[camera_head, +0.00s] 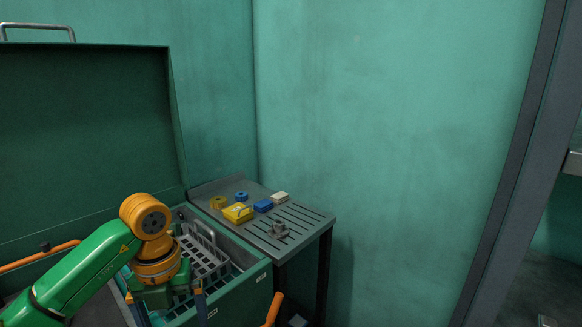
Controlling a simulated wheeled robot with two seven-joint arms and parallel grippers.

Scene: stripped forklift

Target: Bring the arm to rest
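My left arm, green with orange joints, comes in from the lower left. Its gripper (172,304) points down over the front of an open green chest. The two fingers stand apart with nothing visible between them, and their tips are partly hard to make out. My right gripper is not in view.
The open green chest (236,292) holds a grey slotted basket (206,258); its lid (85,140) stands up behind.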

